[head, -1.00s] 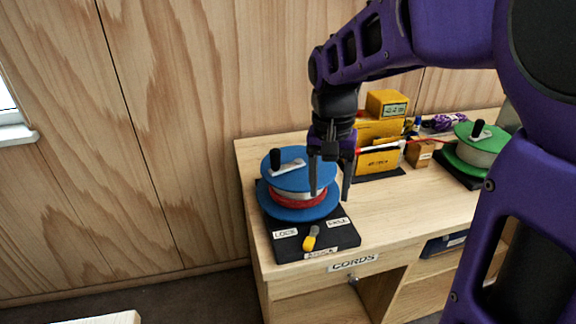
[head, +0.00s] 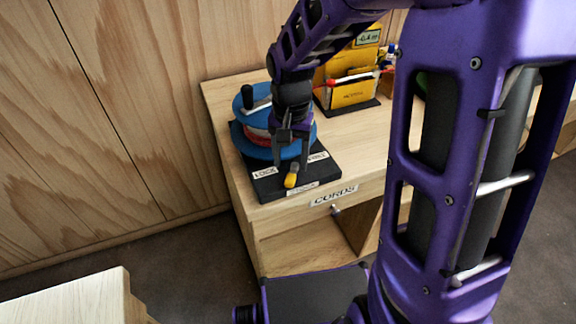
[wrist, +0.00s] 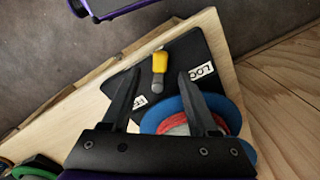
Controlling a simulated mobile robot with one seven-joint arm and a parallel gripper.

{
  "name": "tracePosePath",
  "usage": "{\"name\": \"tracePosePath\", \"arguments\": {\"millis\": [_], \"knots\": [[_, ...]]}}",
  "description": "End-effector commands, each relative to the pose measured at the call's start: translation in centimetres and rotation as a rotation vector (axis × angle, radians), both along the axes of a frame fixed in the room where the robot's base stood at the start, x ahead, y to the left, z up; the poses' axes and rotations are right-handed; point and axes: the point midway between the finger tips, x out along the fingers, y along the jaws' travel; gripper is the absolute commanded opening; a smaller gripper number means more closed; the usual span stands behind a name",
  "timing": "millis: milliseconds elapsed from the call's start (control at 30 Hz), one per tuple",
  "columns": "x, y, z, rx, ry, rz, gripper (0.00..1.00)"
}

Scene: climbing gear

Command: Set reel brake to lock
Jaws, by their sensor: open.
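The blue reel (head: 260,128) with red and white cord stands on a black base (head: 262,186) at the desk's left corner. The brake lever (head: 291,178) has a yellow tip and sits at the base's front. It points to the front, between the LOCK label (head: 264,173) on the left and another label (head: 316,157) on the right. My gripper (head: 291,160) is open, just behind and above the lever, and covers part of the reel. In the wrist view the lever (wrist: 159,66) shows between and beyond the two fingers, apart from them.
A yellow box (head: 350,92) with a display and pens stands behind, to the right of the reel. The CORDS desk (head: 222,90) has open shelves below. A wooden surface (head: 70,302) lies at the lower left.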

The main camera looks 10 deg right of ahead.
Motion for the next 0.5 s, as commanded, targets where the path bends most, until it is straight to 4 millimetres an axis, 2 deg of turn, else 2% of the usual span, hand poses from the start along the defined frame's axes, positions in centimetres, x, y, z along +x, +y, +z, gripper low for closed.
{"name": "tracePosePath", "arguments": {"millis": [33, 200, 333, 500], "knots": [[-0.1, 0.0, -1.3, -0.001, 0.005, 0.001, 0.6], [0.0, 0.0, -3.9, 0.0, 0.002, 0.001, 0.6], [0.0, 0.0, -4.9, -0.001, 0.001, 0.0, 0.6], [0.0, 0.0, -5.4, -0.001, 0.0, 0.0, 0.6]]}}
